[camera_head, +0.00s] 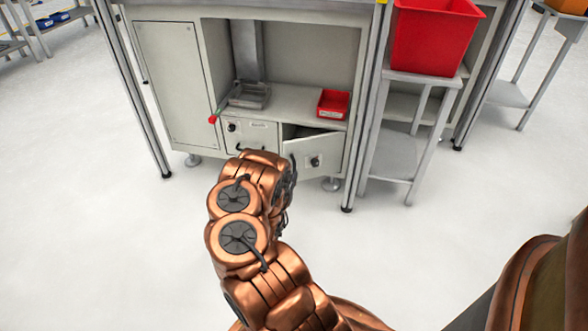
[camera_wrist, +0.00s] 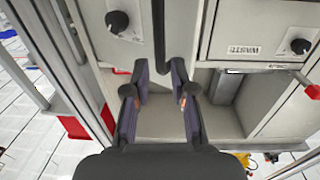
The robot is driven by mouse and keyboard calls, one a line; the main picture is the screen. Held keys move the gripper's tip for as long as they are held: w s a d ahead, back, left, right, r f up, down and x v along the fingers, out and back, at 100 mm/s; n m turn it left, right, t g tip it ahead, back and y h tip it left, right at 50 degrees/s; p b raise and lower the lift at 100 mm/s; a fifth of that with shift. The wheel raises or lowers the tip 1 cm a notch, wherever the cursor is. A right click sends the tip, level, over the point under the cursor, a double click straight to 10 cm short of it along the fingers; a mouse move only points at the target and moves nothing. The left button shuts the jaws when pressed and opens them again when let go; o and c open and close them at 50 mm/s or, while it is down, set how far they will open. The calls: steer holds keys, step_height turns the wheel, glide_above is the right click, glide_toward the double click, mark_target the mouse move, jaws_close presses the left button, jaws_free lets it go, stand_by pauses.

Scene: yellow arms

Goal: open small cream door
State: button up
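The small cream door (camera_head: 325,150) is the right-hand front under the workbench shelf, with a dark knob and a dark handle. It stands ajar, with a dark gap behind its top edge. In the wrist view the door (camera_wrist: 192,22) is at the top, with its knob at the upper left and its dark bar handle (camera_wrist: 158,35) hanging down the middle. My gripper (camera_wrist: 160,72) is open, its two fingers on either side of the lower end of the handle. Contact cannot be told. In the head view my arm hides the gripper.
A small red bin (camera_head: 333,104) and a grey tray (camera_head: 250,95) are on the shelf. A side stand (camera_head: 390,150) holds a big red bin (camera_head: 433,38). Floor in front is clear.

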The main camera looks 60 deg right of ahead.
mark_target(294, 168)
steer(key=b+x, duration=0.1)
steer(key=x, duration=0.3)
steer(key=shift+d+f+b, duration=0.15)
steer(key=shift+d+b, duration=0.15)
steer(key=shift+w+d, duration=0.25)
steer(key=shift+d, duration=0.3)
jaws_close()
